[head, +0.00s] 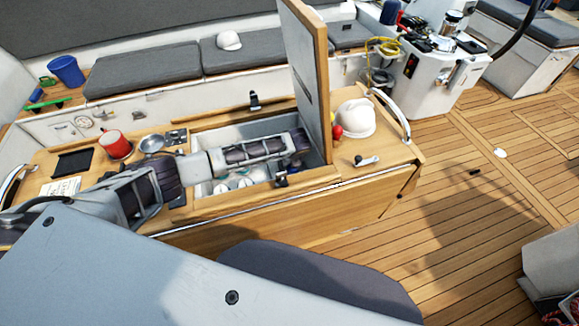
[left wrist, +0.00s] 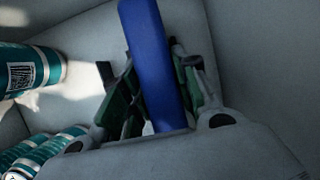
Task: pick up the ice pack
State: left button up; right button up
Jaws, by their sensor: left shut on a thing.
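The ice pack (left wrist: 152,60) is a blue, flat, upright slab in the left wrist view. My left gripper (left wrist: 150,100) is shut on it, with one dark green-padded finger on each side. In the head view my left gripper (head: 290,172) reaches down into the open cool box (head: 215,136) in the cockpit table, near its right end. I cannot make out the ice pack in the head view. My right gripper is not in view.
Teal cans (left wrist: 32,72) lie in the box to the left of the ice pack. The raised wooden lid (head: 308,70) stands at the box's right end.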

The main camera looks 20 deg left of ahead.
pick_arm(q)
grip_shut()
jog(key=shift+r+b, duration=0.25)
jog(key=shift+b, duration=0.05)
jog(key=shift+r+p, duration=1.2)
jog(key=shift+p, duration=0.15)
jog(key=shift+r, duration=0.25)
